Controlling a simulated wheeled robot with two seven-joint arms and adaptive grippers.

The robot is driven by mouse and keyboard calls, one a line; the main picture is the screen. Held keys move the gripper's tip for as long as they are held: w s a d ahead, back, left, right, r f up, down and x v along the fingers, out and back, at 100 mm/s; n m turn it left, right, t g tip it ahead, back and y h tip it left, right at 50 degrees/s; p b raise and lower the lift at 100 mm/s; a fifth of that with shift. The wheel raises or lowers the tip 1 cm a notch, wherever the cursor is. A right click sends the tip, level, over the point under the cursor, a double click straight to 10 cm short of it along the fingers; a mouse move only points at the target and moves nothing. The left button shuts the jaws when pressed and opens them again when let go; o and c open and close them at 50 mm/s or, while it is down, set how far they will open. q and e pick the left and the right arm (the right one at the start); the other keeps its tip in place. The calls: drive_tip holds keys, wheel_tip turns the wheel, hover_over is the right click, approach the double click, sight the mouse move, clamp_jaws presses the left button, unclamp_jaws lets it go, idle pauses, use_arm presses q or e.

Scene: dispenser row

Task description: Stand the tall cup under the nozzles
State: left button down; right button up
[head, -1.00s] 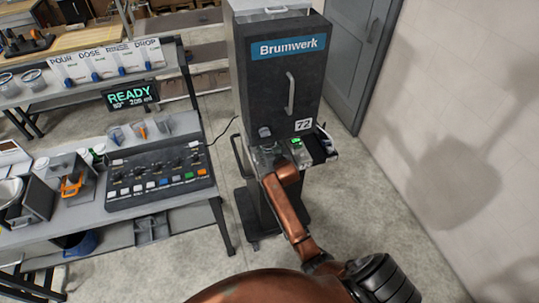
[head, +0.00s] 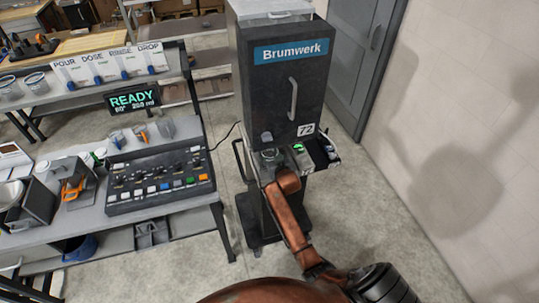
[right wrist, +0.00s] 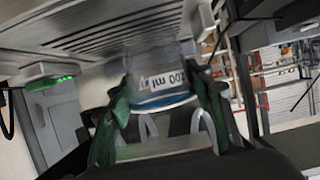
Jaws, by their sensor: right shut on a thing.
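A clear cup with a blue band and a "200 ml" label (right wrist: 165,82) sits between the green-padded fingers of my right gripper (right wrist: 164,106) in the right wrist view. The gripper is shut on it. In the head view the cup's round rim (head: 269,153) shows at the front of the dark Brumwerk dispenser (head: 270,98), just below a nozzle (head: 266,138). My arm hides most of the gripper and the lower cup there. A slatted grate (right wrist: 125,32) is close beside the cup in the wrist view; I cannot tell whether they touch. My left gripper is out of view.
A green light (head: 298,147) shows beside the cup, and a side tray (head: 326,152) holds small items. At left are a button panel (head: 160,182), a READY display (head: 133,98) and a shelf with several cups. A wall and door (head: 365,60) bound the right.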

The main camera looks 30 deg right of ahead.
drive_tip(key=shift+f, duration=0.5)
drive_tip(key=o, duration=1)
drive_tip(key=v, duration=1.2)
drive_tip(key=shift+s, duration=0.1)
drive_tip(key=shift+f, duration=0.1)
